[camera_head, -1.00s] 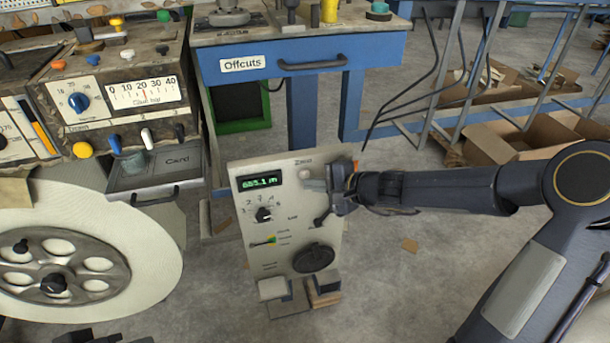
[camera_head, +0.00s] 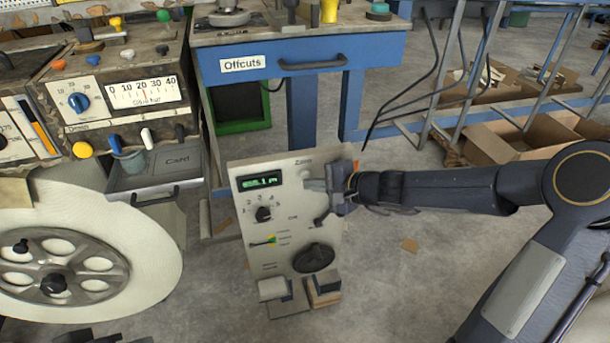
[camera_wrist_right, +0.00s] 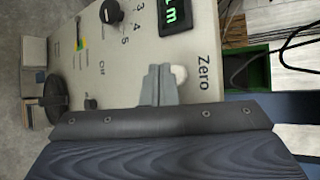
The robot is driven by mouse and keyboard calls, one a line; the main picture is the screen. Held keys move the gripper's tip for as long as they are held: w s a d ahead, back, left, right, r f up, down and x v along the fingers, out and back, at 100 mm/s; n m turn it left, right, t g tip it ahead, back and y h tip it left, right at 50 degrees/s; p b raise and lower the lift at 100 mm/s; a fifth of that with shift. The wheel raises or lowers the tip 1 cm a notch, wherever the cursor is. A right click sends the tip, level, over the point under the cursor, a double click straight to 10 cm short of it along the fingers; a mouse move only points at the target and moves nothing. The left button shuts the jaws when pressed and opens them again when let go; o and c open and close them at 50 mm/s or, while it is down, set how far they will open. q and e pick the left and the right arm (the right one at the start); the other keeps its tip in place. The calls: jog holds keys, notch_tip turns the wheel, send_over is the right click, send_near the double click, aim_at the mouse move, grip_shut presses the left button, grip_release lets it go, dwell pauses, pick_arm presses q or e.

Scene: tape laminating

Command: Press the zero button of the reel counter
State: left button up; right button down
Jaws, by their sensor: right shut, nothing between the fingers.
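The reel counter (camera_head: 290,225) is a pale upright panel with a green-lit display (camera_head: 259,181), knobs and a dark round crank. The zero button (camera_wrist_right: 180,74) is a small white round button by the "Zero" label in the right wrist view. In the head view it is largely hidden by my right gripper. My right gripper (camera_head: 314,186) reaches in from the right at the panel's upper right. Its fingers (camera_wrist_right: 159,84) are shut and empty, with the tips beside and partly over the button. I cannot tell whether they touch it.
A large pale reel (camera_head: 150,255) and a control console (camera_head: 115,90) stand at the left. A blue bench with an "Offcuts" drawer (camera_head: 300,62) is behind the counter. Cardboard boxes (camera_head: 490,142) lie at the back right.

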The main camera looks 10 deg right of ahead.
jog(key=shift+w, duration=0.15)
jog(key=shift+w, duration=0.25)
jog(key=shift+w, duration=0.55)
dwell(0.8)
jog(key=shift+s, duration=0.1)
jog(key=shift+s+b, duration=0.6)
jog(key=shift+s, duration=0.25)
